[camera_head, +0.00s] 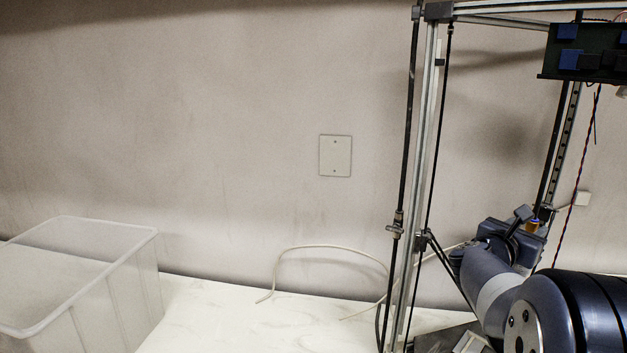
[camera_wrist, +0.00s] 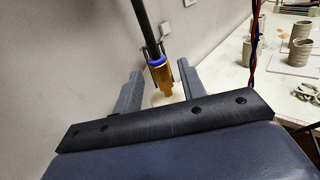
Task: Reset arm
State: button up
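My arm reaches from the lower right of the head view into the frame of a tall machine with metal uprights (camera_head: 425,150). My gripper (camera_head: 532,216) is at the far end, inside that frame. In the wrist view my gripper (camera_wrist: 160,82) shows two grey fingers spread apart. A brass nozzle (camera_wrist: 161,74) with a blue ring, on a dark tube, stands between them in the picture. Whether the fingers touch it I cannot tell. A pale rounded shape shows behind the nozzle, partly hidden. I see nothing clearly held.
The uprights and thin rods surround my arm closely. A circuit board (camera_head: 585,55) with hanging wires is above. A clear bin (camera_head: 110,300) stands on the white counter (camera_head: 220,320) at left. A pale cable (camera_head: 325,247) is behind. Clay cups (camera_wrist: 300,50) stand to the right.

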aim_at(531, 222)
jog(key=x, duration=0.3)
jog(key=shift+w+d+p, duration=0.1)
jog(key=shift+p, duration=0.25)
jog(key=shift+w+d+r+p, duration=0.1)
jog(key=shift+r+p, duration=0.25)
jog(key=shift+p, duration=0.1)
jog(key=shift+r+p, duration=0.3)
jog(key=shift+p, duration=0.15)
jog(key=shift+f, duration=0.2)
